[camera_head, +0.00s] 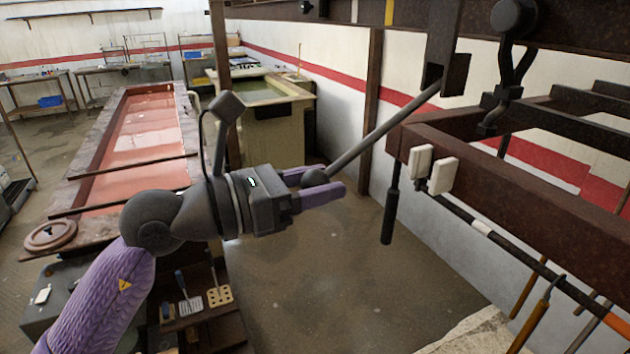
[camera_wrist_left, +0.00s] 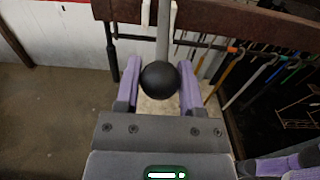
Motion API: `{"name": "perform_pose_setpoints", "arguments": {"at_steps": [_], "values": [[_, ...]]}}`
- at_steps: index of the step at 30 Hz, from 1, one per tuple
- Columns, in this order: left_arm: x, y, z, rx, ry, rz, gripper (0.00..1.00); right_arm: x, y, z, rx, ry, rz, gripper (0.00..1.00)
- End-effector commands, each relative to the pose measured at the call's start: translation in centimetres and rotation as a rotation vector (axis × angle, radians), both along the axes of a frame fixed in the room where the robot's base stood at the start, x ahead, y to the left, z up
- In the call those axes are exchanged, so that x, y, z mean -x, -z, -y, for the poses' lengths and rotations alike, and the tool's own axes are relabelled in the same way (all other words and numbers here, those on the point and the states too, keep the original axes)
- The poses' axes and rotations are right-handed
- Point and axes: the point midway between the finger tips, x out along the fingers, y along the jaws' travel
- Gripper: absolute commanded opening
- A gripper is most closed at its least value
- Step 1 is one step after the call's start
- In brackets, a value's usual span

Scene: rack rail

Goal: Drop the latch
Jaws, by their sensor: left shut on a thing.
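The latch looks like a long grey lever (camera_head: 385,125) that slants down to the left from a dark bracket (camera_head: 447,72) on the upper beam. A round black knob (camera_head: 315,178) ends the lever. My left gripper (camera_head: 322,184) is shut on this knob, with its purple fingers on either side. In the left wrist view the knob (camera_wrist_left: 160,82) sits between the fingertips of my left gripper (camera_wrist_left: 159,88), and the lever (camera_wrist_left: 164,35) runs away above it.
A rusty rail frame (camera_head: 500,185) with two white blocks (camera_head: 433,168) stands at right. A black handle (camera_head: 390,217) hangs near its end. Long-handled tools (camera_head: 535,310) hang below. A red-topped bench (camera_head: 140,130) and a tank (camera_head: 262,115) stand behind. The floor below the gripper is clear.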

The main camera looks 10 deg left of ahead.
Motion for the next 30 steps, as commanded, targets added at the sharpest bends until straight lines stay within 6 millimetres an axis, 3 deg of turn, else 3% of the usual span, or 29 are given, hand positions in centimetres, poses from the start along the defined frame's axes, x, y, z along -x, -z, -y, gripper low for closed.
{"name": "perform_pose_setpoints", "arguments": {"at_steps": [9,30], "values": [[-1.3,3.5,1.9,-0.001,0.001,-0.004,0.17,0.0,2.2,-0.1,-0.002,0.0,-0.001,0.59],[-4.3,7.5,6.4,-0.002,0.003,-0.003,0.17,0.1,4.3,0.0,0.0,0.0,-0.003,0.59]]}}
